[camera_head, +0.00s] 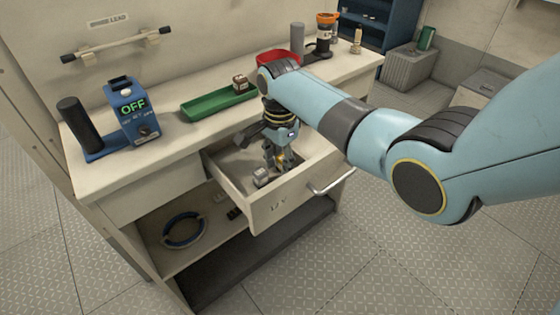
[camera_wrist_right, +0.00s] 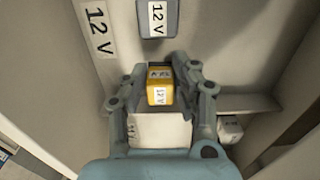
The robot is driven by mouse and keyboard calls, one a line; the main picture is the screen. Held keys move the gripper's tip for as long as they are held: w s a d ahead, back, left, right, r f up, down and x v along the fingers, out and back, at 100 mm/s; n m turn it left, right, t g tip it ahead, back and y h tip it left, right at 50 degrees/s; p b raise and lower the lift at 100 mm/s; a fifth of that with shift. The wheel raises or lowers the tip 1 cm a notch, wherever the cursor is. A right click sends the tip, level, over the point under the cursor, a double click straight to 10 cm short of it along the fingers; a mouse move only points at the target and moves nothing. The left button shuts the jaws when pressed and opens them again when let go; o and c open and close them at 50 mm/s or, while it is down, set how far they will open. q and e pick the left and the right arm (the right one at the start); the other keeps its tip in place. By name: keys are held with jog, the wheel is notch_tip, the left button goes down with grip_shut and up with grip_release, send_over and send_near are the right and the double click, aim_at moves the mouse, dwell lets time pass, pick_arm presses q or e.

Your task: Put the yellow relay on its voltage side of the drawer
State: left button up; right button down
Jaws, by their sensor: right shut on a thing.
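A grey relay (camera_wrist_right: 157,17) labelled "12 V" lies in the drawer, near a "12 V" label (camera_wrist_right: 97,28). A low ridge (camera_wrist_right: 252,103) shows beside the gripper, and a pale relay (camera_wrist_right: 230,129) lies past it. Whether the yellow relay touches the drawer floor cannot be told. My left gripper is out of view.
On the bench stand a blue device (camera_head: 132,112) reading "OFF", a green tray (camera_head: 205,106) with a small relay (camera_head: 240,82) at its right end, and a red bowl (camera_head: 280,60). A lower shelf holds a dark coil (camera_head: 183,230). The drawer handle (camera_head: 332,183) sticks out in front.

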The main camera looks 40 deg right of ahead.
aim_at(280, 159)
jog(key=shift+f, duration=0.1)
jog(key=c, duration=1.3)
grip_release()
jog(key=shift+o, duration=1.3)
notch_tip(280, 159, up, 12)
jog(key=p, duration=0.1)
